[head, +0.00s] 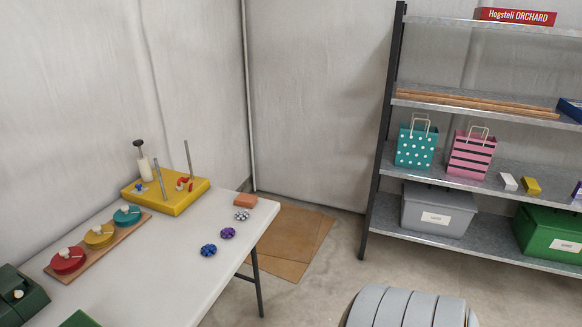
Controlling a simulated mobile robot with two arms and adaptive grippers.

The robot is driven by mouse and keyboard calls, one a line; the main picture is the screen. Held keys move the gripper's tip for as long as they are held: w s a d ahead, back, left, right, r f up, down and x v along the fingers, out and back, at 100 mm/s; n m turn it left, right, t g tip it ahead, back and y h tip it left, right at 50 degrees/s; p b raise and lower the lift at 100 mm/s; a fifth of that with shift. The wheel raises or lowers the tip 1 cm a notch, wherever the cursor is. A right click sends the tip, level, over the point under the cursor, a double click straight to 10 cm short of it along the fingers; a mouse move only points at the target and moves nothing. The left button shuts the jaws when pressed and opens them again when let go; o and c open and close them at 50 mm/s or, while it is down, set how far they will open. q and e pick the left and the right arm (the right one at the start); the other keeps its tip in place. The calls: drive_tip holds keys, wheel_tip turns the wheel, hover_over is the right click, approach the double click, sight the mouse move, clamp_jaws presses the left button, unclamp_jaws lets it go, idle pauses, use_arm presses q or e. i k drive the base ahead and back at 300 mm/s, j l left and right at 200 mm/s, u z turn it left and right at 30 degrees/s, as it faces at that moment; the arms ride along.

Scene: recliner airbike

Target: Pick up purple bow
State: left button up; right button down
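A small purple bow (227,233) lies on the white table (178,262), close to its right edge. It sits between a blue bow (208,250) nearer to me and a silver-white bow (242,215) farther back. The three bows are apart from each other, and nothing covers the purple one. Neither of my grippers is in the head view.
A yellow board with posts (178,205) and a wooden strip with coloured discs (100,240) stand left. A metal shelf (470,170) with bags and bins is right. A grey ribbed shape (405,308) rises at the bottom.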

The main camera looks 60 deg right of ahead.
sight(227, 234)
drive_tip(key=z, duration=1.45)
drive_tip(key=i+l, duration=0.1)
drive_tip(key=l+u, duration=0.05)
